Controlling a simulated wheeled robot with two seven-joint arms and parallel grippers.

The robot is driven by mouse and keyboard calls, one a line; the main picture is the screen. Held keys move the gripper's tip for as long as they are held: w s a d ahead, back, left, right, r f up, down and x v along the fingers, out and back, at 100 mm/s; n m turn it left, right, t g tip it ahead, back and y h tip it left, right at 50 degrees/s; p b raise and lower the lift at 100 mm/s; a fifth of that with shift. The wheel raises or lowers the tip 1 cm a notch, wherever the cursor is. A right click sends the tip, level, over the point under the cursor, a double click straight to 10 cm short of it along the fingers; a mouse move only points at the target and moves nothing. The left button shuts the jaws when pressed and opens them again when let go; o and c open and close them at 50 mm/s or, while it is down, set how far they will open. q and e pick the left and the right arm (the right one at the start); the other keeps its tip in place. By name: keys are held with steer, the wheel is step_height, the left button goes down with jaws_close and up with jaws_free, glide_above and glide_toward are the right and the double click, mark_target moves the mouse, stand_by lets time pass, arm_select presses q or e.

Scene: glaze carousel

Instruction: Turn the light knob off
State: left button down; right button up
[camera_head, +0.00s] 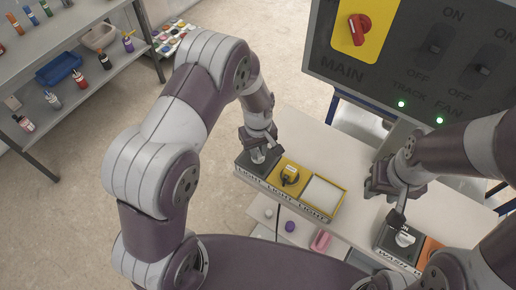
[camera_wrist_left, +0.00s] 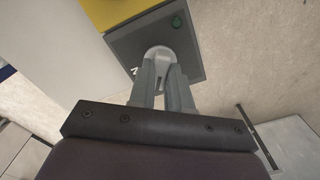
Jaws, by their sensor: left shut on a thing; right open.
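A long box labelled LIGHT (camera_head: 247,180) stands on the pale table, with a dark grey section at left, a yellow section and a pale panel (camera_head: 322,195). My left gripper (camera_head: 259,153) is over the dark section, shut on its pale grey knob (camera_wrist_left: 160,54). A yellow and black knob (camera_head: 289,175) stands on the middle section, apart from the gripper. My right gripper (camera_head: 398,217) is open, just above a pale knob (camera_head: 404,239).
That pale knob is on a box labelled WASH (camera_head: 398,258), with an orange part (camera_head: 430,250). A grey switch panel (camera_head: 400,65) with a red knob (camera_head: 359,28) and lit green lamps stands behind. Shelves with bottles (camera_head: 78,80) are at far left. Small objects lie on a lower shelf.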

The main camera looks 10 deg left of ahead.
arm_select(q)
steer(key=n, duration=0.6)
steer(key=shift+r+n, duration=0.1)
steer(key=shift+n, duration=0.2)
steer(key=shift+w, duration=0.1)
stand_by(0.4)
steer(key=c, duration=1.1)
jaws_free()
steer(key=shift+o, duration=0.2)
steer(key=shift+r, duration=0.1)
step_height(320, 180, up, 12)
steer(key=b, duration=0.3)
steer(key=shift+r, duration=0.25)
